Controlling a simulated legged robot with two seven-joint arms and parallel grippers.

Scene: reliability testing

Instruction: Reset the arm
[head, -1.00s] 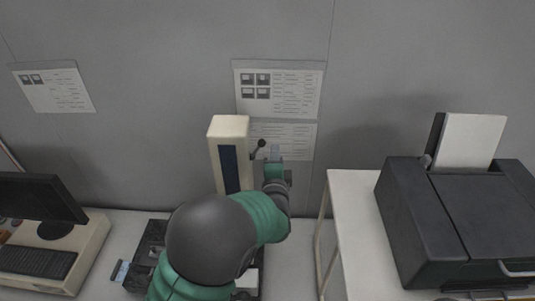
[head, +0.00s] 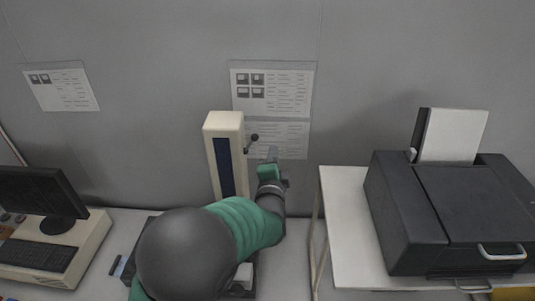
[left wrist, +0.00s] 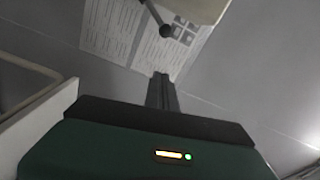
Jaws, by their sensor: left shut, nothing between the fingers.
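A cream upright tester column (head: 224,155) with a dark front strip stands on the table near the wall. A dark lever with a round knob (head: 254,138) sticks out from its right side. The knob also shows at the top of the left wrist view (left wrist: 165,30). My left gripper (head: 270,158) is just below and to the right of the knob, apart from it as far as I can tell. Its fingers (left wrist: 161,90) are together and hold nothing. My left arm hides the lower part of the tester. My right gripper is not in view.
A dark printer (head: 445,215) stands on a white side table (head: 342,190) at the right. A monitor (head: 40,195) and keyboard (head: 38,255) are at the left. Printed sheets (head: 272,90) hang on the grey wall behind the tester. Open space lies between tester and side table.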

